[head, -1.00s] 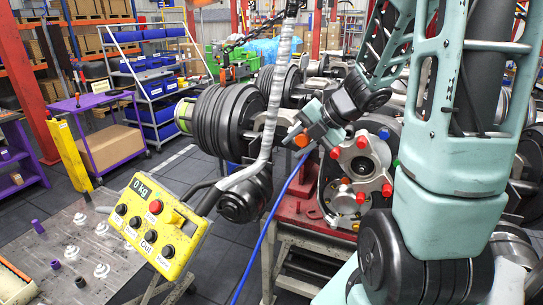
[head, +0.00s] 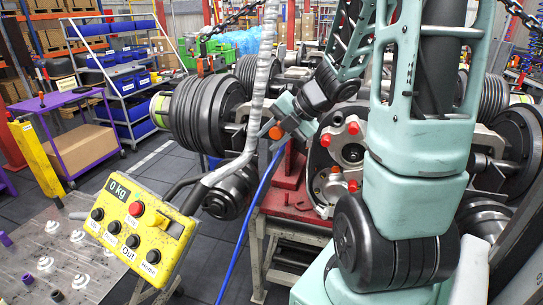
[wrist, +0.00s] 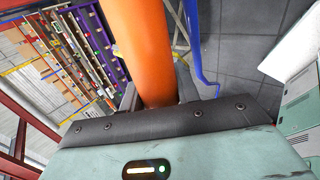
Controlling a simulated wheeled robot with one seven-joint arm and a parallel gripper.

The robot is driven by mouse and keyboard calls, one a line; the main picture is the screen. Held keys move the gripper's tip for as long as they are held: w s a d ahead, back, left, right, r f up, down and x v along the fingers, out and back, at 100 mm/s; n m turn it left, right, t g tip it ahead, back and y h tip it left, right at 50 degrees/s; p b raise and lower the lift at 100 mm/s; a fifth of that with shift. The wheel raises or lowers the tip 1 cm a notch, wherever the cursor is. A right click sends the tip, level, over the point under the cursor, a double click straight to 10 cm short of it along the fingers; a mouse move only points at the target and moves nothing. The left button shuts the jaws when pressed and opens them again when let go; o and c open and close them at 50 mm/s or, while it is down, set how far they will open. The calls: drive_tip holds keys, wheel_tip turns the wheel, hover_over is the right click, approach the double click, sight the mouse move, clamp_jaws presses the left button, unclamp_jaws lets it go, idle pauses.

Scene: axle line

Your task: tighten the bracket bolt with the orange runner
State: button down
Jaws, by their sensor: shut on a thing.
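My gripper (head: 278,128) is shut on the orange runner (head: 276,132), whose round end shows in the head view. In the wrist view the runner (wrist: 147,50) is a thick orange cylinder standing out between the fingers. The grey metal bracket (head: 345,155) is right of my gripper, on the red stand, apart from the runner. It has several red-headed bolts, including an upper one (head: 353,128), a left one (head: 326,140) and a lower one (head: 353,185). I cannot tell which is the bracket bolt. My arm hides the bracket's right side.
A blue hose (head: 262,190) hangs just below my gripper. A yellow control box (head: 138,228) reading 0 kg stands at front left. A grey sleeved hoist line (head: 266,80) hangs left of my gripper. Black wheels on axles (head: 207,110) lie behind.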

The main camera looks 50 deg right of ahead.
wheel_tip(320, 180, down, 4)
drive_tip(key=b, duration=0.2)
drive_tip(key=shift+b, duration=0.35)
drive_tip(key=shift+r, duration=0.15)
drive_tip(key=shift+w+d+p, duration=0.3)
drive_tip(key=shift+w+d, duration=0.05)
drive_tip(key=shift+d, duration=0.5)
drive_tip(key=shift+w+d+p, duration=0.25)
drive_tip(key=shift+w+d, duration=0.1)
drive_tip(key=shift+d, duration=0.5)
drive_tip(key=shift+w+d+p, duration=0.3)
drive_tip(key=shift+w+d, duration=0.05)
drive_tip(key=shift+d, duration=0.5)
drive_tip(key=shift+w+d+p, duration=0.3)
drive_tip(key=shift+d, duration=0.4)
drive_tip(key=shift+w+d+p, duration=0.25)
drive_tip(key=shift+d, duration=0.45)
drive_tip(key=shift+w+d+p, duration=0.3)
drive_tip(key=shift+d, duration=0.4)
idle(0.4)
drive_tip(key=s+a, duration=0.2)
drive_tip(key=a, duration=0.4)
drive_tip(key=shift+s+a+b, duration=0.25)
drive_tip(key=shift+s+b, duration=0.05)
drive_tip(key=shift+b, duration=0.1)
idle(0.5)
